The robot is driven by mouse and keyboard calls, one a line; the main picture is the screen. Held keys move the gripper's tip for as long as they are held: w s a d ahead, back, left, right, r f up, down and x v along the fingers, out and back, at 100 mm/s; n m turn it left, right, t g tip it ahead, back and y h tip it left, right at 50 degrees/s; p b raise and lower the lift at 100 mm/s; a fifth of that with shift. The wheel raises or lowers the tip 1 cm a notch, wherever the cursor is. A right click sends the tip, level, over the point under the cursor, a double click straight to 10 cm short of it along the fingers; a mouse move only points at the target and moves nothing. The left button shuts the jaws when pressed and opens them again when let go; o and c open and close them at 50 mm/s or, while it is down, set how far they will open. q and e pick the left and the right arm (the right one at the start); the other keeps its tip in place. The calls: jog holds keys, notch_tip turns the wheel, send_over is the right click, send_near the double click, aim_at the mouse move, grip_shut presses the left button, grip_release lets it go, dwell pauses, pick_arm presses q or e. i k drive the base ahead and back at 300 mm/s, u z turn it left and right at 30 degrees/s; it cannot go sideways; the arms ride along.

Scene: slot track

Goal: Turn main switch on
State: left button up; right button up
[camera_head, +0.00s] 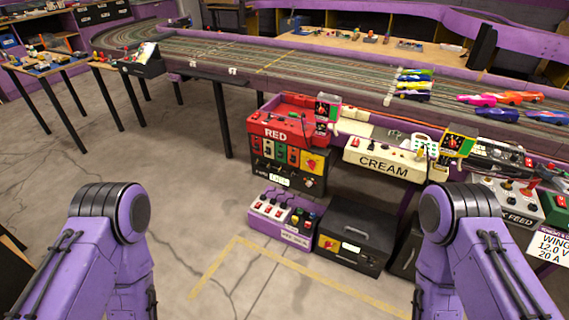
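No switch can be made out for certain as the main switch; most labels are too small to read. A purple box with switches and coloured buttons (262,212) sits low under the track, with an unreadable label on its front. A white panel (488,191) at the right edge carries knobs and a red lever (527,181), with lettering ending in "FEED". My two purple arms show at the lower left and lower right. Both grippers are out of view, so their state is hidden.
The slot track (300,75) with several toy cars (481,99) crosses the scene. Below it are a red bin marked RED (276,134), a cream one marked CREAM (380,168) and a black case (345,252). Open concrete floor (180,180) lies at left.

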aim_at(311, 164)
jog(key=z, duration=1.35)
jog(key=i, duration=1.1)
jog(key=u, duration=1.1)
